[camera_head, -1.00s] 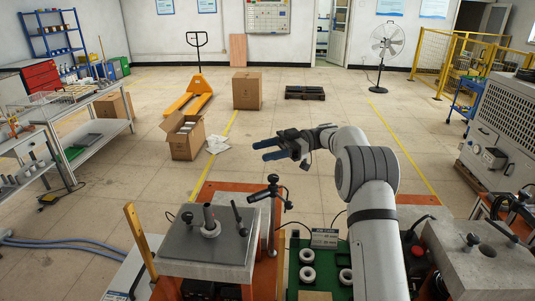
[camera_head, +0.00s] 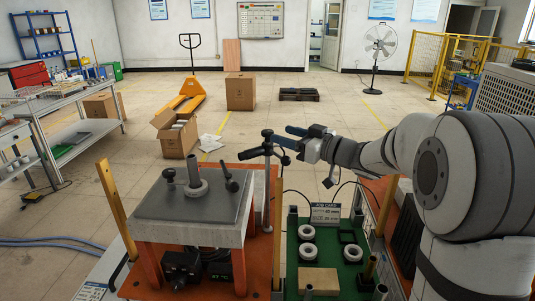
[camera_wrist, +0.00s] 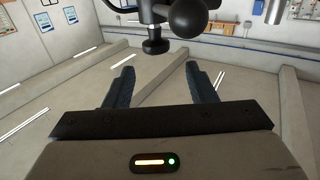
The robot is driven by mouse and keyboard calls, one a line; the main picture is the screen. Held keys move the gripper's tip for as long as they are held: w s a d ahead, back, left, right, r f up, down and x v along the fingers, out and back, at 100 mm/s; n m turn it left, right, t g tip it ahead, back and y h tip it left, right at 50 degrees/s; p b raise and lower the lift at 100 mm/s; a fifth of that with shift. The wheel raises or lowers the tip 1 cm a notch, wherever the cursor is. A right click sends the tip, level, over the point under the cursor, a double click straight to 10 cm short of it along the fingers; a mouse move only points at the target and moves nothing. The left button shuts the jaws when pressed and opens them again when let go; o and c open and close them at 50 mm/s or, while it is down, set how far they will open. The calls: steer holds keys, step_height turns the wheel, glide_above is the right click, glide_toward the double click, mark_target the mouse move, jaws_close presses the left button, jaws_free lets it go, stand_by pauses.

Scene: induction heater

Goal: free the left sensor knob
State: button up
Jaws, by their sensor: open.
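In the wrist view the open fingers of my gripper (camera_wrist: 158,80) point up the picture. A dark knob with a short stem (camera_wrist: 156,46) hangs just past the fingertips, roughly centred between them. A black ball-shaped part (camera_wrist: 195,18) sits right of it. Whether a finger touches the knob cannot be told.
The heater table (camera_head: 190,207) carries an upright grey rod in a ring and a smaller black knobbed part.

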mark_target(268, 131)
steer(key=shift+m+t+h, duration=0.4)
steer(key=x, duration=0.4)
steer(key=f+p+x, duration=0.1)
steer(key=x, duration=0.2)
steer(key=shift+c, duration=0.5)
steer(key=c, duration=0.8)
